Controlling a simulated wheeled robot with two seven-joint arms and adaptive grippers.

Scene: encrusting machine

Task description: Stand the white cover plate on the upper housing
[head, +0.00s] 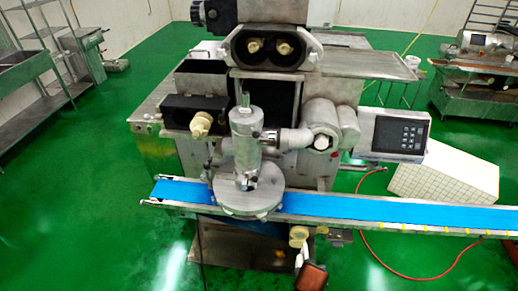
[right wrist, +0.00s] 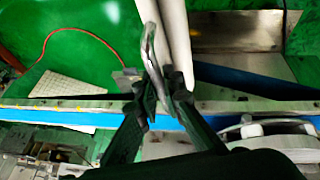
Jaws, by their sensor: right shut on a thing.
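The upper housing (head: 270,47) is a grey metal unit at the top of the machine in the head view, with two pale round fittings in its dark oval opening. My right gripper (right wrist: 168,95) is in the right wrist view, its dark fingers closed on the white cover plate (right wrist: 176,42). The plate is seen nearly edge-on, with a grey curved edge, and runs out of the top of that view. Neither the plate nor my right gripper shows in the head view. My left gripper is in neither view.
A blue conveyor (head: 400,209) crosses the machine's front, with a grey round disc (head: 248,204) and upright cylinder (head: 246,145) over it. A control panel (head: 398,135) juts out right. A white box (head: 455,172) stands on the green floor. A red hose (head: 425,277) lies there.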

